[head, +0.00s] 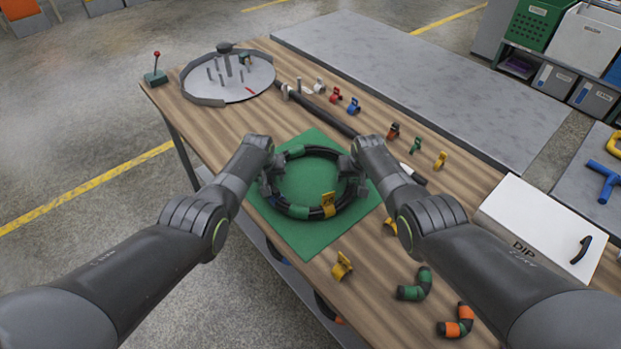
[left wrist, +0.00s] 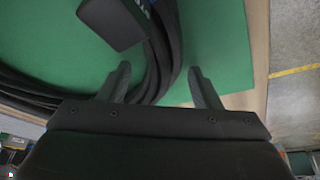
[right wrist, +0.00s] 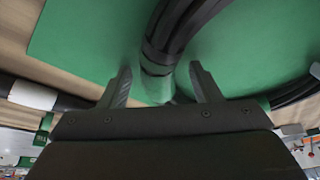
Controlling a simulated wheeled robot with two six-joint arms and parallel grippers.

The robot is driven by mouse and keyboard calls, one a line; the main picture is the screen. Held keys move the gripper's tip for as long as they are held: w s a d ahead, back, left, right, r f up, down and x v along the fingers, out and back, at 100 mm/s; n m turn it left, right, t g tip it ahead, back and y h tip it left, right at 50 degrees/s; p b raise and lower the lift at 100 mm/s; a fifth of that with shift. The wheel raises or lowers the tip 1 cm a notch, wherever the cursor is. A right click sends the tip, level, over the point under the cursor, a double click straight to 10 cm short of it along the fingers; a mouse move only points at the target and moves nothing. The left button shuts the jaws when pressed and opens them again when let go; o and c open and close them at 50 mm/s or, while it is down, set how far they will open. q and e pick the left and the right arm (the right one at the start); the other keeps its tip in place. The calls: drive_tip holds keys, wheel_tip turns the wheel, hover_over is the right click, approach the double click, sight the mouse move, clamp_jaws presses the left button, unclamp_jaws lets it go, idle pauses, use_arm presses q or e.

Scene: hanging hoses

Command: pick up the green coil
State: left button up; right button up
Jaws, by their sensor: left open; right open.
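The coil (head: 313,212) is a ring of black hose with green bands and a yellow tag (head: 328,203). It lies flat on a green mat (head: 310,245). My left gripper (head: 268,188) is open at the coil's left side. In the left wrist view the black hose (left wrist: 160,50) runs between and beside its fingers. My right gripper (head: 352,186) is open at the coil's right side. In the right wrist view the hose with a green band (right wrist: 157,86) passes between its fingers. Neither gripper is closed on the hose. My wrists hide parts of the coil's sides.
A round tray with pegs (head: 235,88) stands at the table's far left. A black rod (head: 325,112) lies behind the mat. Small coloured clips line the back right. Short green (head: 415,285) and orange (head: 457,322) hose pieces lie front right, near a white box (head: 535,225).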

use_arm(q)
drive_tip(key=shift+c, duration=0.5)
use_arm(e)
drive_tip(key=shift+c, duration=0.5)
use_arm(q)
clamp_jaws()
use_arm(e)
clamp_jaws()
use_arm(q)
drive_tip(key=shift+r, duration=0.25)
use_arm(e)
drive_tip(key=shift+w+r, duration=0.1)
drive_tip(key=shift+r, duration=0.15)
